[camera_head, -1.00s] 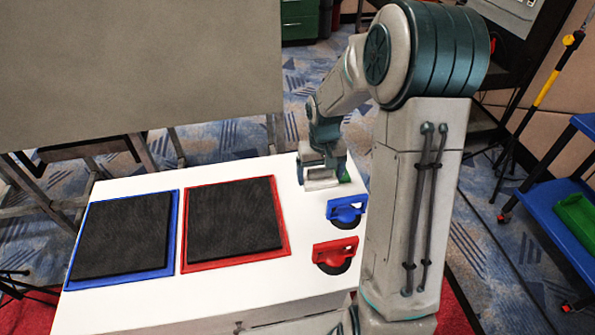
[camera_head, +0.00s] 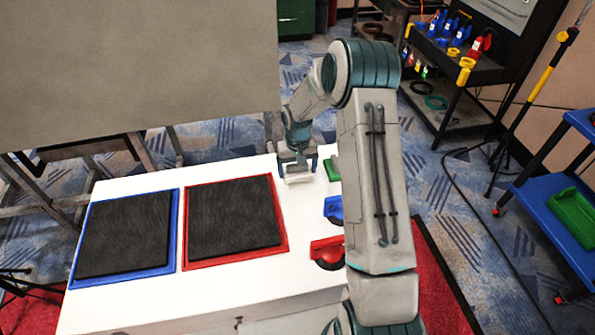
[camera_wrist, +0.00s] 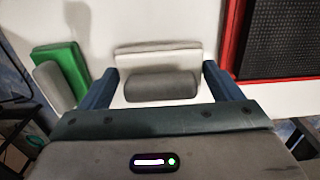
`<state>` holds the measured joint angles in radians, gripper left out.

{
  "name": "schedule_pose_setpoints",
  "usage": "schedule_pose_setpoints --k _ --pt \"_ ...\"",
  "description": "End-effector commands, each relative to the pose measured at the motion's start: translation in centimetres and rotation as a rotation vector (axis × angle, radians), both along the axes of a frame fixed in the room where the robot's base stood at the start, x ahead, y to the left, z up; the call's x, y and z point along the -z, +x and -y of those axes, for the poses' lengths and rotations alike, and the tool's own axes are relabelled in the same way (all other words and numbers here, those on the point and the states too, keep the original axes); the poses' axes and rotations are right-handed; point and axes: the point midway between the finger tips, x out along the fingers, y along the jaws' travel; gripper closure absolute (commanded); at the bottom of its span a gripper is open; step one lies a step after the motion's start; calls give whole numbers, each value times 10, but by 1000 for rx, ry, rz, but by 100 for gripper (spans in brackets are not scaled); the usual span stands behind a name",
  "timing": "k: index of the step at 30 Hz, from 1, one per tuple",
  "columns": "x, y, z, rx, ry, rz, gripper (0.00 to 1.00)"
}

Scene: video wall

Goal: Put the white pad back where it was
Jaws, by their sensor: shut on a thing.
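The white pad (camera_wrist: 160,54) has a pale white part with a rounded grey part in front of it. It lies between the fingers of my gripper (camera_wrist: 159,70) in the wrist view, and my gripper is shut on it. In the head view my gripper (camera_head: 296,166) is at the far right part of the white table, with the pad (camera_head: 299,179) showing pale under it. I cannot tell whether the pad touches the tabletop. A green pad (camera_wrist: 63,68) with a grey part stands to the left in the wrist view and to the right in the head view (camera_head: 332,168).
The white table (camera_head: 130,308) bears a blue-framed black panel (camera_head: 125,235) and a red-framed one (camera_head: 233,218). A blue holder (camera_head: 333,209) and a red holder (camera_head: 326,249) sit at the right edge, partly behind my arm. A large grey panel (camera_head: 140,65) stands behind.

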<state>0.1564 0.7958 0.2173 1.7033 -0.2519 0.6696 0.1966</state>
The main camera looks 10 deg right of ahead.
Motion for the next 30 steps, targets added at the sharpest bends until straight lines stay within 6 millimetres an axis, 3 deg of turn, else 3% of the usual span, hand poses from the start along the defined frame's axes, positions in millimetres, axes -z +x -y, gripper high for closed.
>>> schedule_pose_setpoints --k 4,15,16,18,26,30 --pt "18 0 0 -1 1 -2 36" --pt "24 0 0 0 0 0 36" --pt "24 0 0 0 0 0 12" --pt "23 0 0 0 0 0 0" --pt "20 0 0 0 0 0 0" --pt "8 1 0 0 0 3 0"
